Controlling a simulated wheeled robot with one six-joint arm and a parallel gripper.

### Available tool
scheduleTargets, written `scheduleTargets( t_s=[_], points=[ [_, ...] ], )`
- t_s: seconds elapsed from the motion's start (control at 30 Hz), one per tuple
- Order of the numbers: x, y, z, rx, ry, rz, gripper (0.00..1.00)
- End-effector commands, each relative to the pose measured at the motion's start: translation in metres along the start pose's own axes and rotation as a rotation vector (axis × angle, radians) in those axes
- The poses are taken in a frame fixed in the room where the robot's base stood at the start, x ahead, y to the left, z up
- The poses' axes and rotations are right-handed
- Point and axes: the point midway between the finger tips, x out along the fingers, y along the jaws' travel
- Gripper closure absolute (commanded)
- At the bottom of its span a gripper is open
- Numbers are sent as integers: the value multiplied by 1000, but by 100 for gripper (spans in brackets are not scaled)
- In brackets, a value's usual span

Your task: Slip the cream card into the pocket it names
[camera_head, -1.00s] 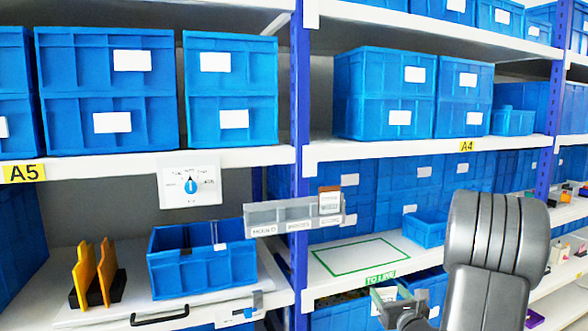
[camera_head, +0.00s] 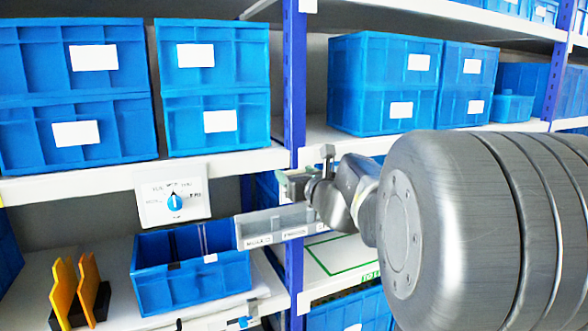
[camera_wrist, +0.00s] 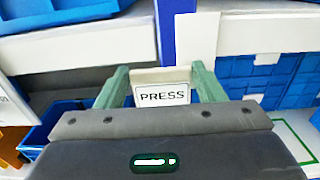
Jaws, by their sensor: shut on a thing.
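In the wrist view a cream card (camera_wrist: 162,95) with a black-framed label reading PRESS stands between the two green fingers of my gripper (camera_wrist: 160,82). The fingers are shut on it. In the head view my gripper (camera_head: 297,184) is just above the right end of the grey pocket rack (camera_head: 270,228), in front of the blue upright. The rack has small labels on its front, too small to read surely here. Its right end is hidden behind my gripper and wrist. I cannot tell whether the card touches the rack.
A white panel with a blue rotary knob (camera_head: 174,202) hangs on the shelf edge left of the rack. A blue open bin (camera_head: 192,283) and a yellow divider holder (camera_head: 78,290) stand on the lower shelf. The blue upright (camera_head: 293,80) is close behind my gripper. A green-outlined area lies right.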

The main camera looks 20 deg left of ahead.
Motion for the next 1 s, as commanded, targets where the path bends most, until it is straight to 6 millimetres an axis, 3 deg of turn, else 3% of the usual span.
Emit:
scheduleTargets(
  t_s=[1.0],
  points=[
    [0, 0, -54, -1, -1, 0, 59]
  ],
)
